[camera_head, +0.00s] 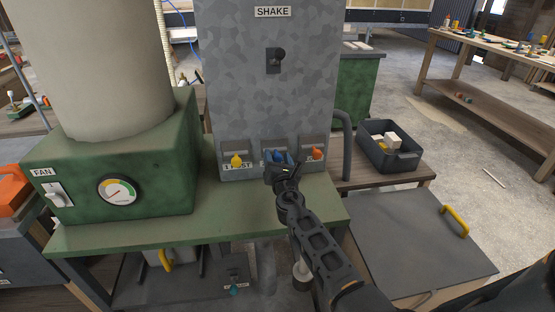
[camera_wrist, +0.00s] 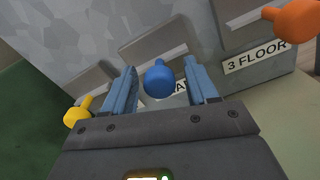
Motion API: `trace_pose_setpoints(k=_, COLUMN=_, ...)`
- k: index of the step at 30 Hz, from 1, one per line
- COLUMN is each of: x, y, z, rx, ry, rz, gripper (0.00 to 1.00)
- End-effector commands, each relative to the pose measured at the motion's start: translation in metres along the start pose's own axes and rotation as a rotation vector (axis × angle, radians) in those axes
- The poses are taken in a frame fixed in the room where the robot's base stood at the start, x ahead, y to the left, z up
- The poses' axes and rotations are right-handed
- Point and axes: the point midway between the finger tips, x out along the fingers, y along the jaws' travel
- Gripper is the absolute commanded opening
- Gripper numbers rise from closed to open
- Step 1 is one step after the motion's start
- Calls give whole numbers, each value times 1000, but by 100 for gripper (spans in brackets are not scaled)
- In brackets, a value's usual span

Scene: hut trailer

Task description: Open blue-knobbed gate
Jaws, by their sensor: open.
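The blue knob (camera_head: 278,155) is on the middle of three small gates at the foot of the grey SHAKE cabinet (camera_head: 250,85). In the wrist view the blue knob (camera_wrist: 158,78) sits between the two fingers of my gripper (camera_wrist: 162,88), which are open on either side of it. No contact with the knob is clear. The gate plate behind it and its label are partly hidden by my fingers. In the head view my gripper (camera_head: 282,172) is in front of the middle gate and covers part of it.
A yellow knob (camera_head: 236,161) is on the left gate and an orange knob (camera_head: 316,153) on the right one, labelled 3 FLOOR (camera_wrist: 255,58). A green FAN box (camera_head: 120,170) stands left. A dark bin (camera_head: 389,147) holds pale blocks at right.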

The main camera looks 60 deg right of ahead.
Motion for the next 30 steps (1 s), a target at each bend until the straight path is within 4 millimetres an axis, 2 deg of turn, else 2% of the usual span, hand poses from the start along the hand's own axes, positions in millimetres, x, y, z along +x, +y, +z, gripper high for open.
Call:
trace_pose_setpoints(k=2, x=0, y=0, z=0, rx=0, ry=0, rz=0, gripper=58)
trace_pose_setpoints(k=20, x=0, y=0, z=0, rx=1, ry=0, rz=0, gripper=1)
trace_pose_setpoints(k=30, x=-3, y=0, z=0, rx=0, ry=0, rz=0, gripper=0)
